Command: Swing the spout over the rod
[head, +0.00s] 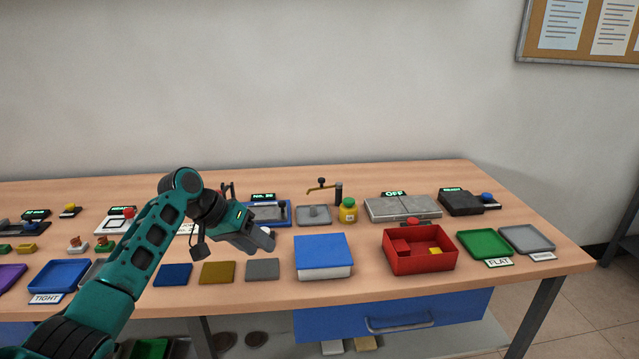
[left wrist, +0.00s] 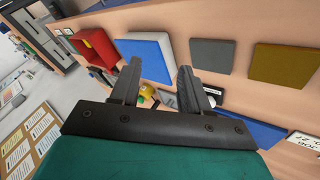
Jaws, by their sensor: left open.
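The brass spout (head: 320,188) stands on a dark post (head: 339,194) at the back of the table in the head view. It points left above a grey tray (head: 314,222) with a small raised block. I cannot make out the rod for certain; my arm hides part of the bench to the left. My left gripper (head: 266,243) is open and empty, in front and to the left of the spout, apart from it. The left wrist view shows its two spread fingers (left wrist: 160,72) with nothing between them. My right gripper is not in view.
A yellow jar (head: 348,211) stands right beside the spout post. A grey box unit with an OFF display (head: 403,207) is farther right. A blue-topped box (head: 323,252) and a red bin (head: 397,264) stand in front. A blue tray (head: 283,221) lies left of the spout.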

